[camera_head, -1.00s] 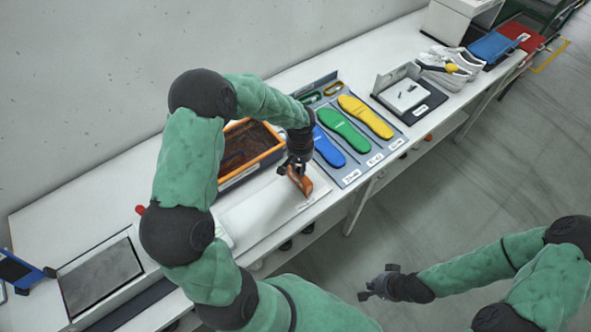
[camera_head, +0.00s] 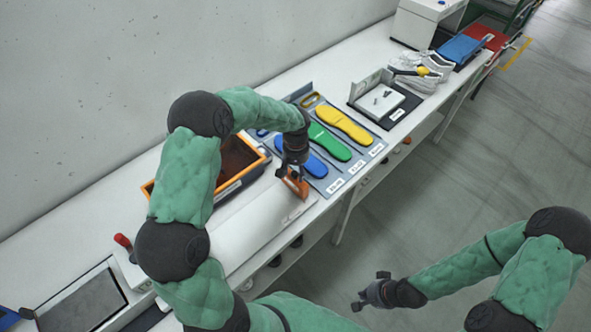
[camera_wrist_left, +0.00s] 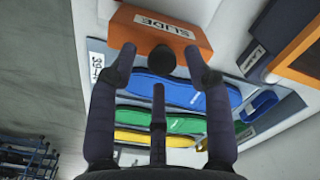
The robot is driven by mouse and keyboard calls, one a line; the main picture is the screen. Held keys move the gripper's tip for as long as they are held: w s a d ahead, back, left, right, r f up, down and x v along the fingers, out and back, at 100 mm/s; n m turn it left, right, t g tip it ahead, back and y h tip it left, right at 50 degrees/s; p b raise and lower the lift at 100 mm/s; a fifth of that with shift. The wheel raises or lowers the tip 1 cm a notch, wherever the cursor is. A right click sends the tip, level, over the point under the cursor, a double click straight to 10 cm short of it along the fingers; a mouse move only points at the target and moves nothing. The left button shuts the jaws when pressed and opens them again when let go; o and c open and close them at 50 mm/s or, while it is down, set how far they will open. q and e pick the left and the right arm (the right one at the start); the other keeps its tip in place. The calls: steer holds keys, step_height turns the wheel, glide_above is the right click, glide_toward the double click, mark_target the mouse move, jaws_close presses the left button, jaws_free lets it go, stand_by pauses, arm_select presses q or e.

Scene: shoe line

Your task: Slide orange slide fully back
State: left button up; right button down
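The orange slide (camera_head: 296,186), a block, stands near the right end of a long white bed (camera_head: 250,225) on the bench. In the left wrist view the orange slide (camera_wrist_left: 160,32) fills the top middle and carries a white label reading SLIDE. My left gripper (camera_head: 292,168) is right at the slide in the head view. In the left wrist view its fingers (camera_wrist_left: 165,70) are spread apart, with their tips overlapping the slide's lower edge. Firm contact cannot be told. My right gripper (camera_head: 375,292) is empty, off the bench over the floor, with its fingers apart.
Blue (camera_head: 308,163), green (camera_head: 330,142) and yellow (camera_head: 344,124) insoles lie on a grey board beside the slide. An orange-rimmed tray (camera_head: 255,164) stands behind the bed. A red-topped part (camera_head: 122,240) and a dark panel (camera_head: 80,300) are at the left.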

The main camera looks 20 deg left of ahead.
arm_select(q)
step_height(320, 180, up, 12)
stand_by(0.6)
stand_by(0.5)
